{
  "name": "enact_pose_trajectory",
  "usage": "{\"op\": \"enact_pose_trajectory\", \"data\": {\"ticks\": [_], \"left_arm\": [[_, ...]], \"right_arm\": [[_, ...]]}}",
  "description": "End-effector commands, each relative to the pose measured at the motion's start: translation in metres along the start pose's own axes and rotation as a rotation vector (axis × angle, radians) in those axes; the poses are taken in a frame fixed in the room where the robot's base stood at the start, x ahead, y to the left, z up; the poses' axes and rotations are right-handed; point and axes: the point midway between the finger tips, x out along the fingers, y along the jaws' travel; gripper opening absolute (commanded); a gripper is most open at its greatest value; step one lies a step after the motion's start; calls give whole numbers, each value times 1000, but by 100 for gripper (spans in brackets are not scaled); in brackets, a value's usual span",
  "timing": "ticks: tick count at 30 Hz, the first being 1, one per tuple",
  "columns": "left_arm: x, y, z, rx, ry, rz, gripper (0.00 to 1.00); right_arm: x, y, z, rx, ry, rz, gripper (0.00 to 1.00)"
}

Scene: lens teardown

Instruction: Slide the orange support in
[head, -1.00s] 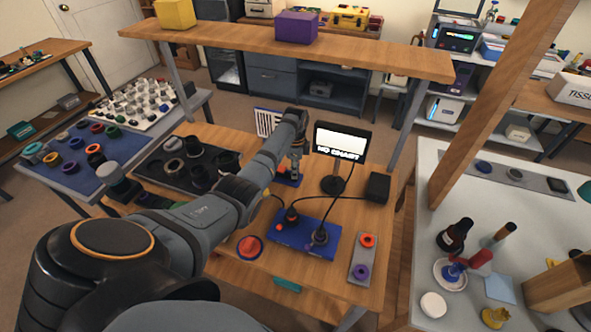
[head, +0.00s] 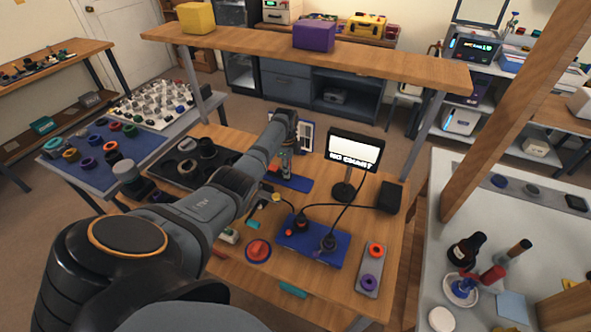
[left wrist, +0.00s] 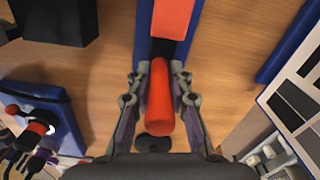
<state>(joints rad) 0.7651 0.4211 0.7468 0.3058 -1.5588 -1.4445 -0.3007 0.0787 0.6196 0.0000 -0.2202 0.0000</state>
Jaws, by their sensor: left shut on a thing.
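My left gripper (left wrist: 160,78) is shut on an orange-red cylindrical piece, the orange support (left wrist: 161,98), with a finger on each side of it. A dark round end shows below the support in the left wrist view. A blue rail (left wrist: 142,28) with a flat orange strip (left wrist: 172,18) along its middle lies just beyond the fingertips. I cannot tell whether the support touches the rail. In the head view my left gripper (head: 286,163) points down over the blue rail (head: 298,184), and the support cannot be made out. My right gripper is not in view.
A screen on a stand (head: 354,150) and a black box (head: 389,197) stand right of the rail. A blue station with cables (head: 312,244) lies in front. A dark tray (head: 165,172) is at left. A grey strip (head: 370,281) holds an orange and a purple ring.

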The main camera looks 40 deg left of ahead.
Motion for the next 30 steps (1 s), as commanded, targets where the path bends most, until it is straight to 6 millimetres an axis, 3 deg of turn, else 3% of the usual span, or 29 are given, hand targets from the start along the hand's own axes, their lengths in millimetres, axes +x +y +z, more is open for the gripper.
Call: {"op": "enact_pose_trajectory", "data": {"ticks": [6, 7, 12, 23, 30], "left_arm": [[-2, -1, 4, -3, -10, -4, 0], [-2, -1, 5, -3, -10, -4, 21], [-1, -1, 4, -2, -9, -4, 43], [-8, -1, 3, -2, -7, -3, 43], [-61, -2, 3, -2, -7, -7, 43]], "right_arm": [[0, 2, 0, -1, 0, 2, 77], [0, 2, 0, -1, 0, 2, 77], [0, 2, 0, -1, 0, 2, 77], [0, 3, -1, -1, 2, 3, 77], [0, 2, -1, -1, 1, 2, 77]]}}
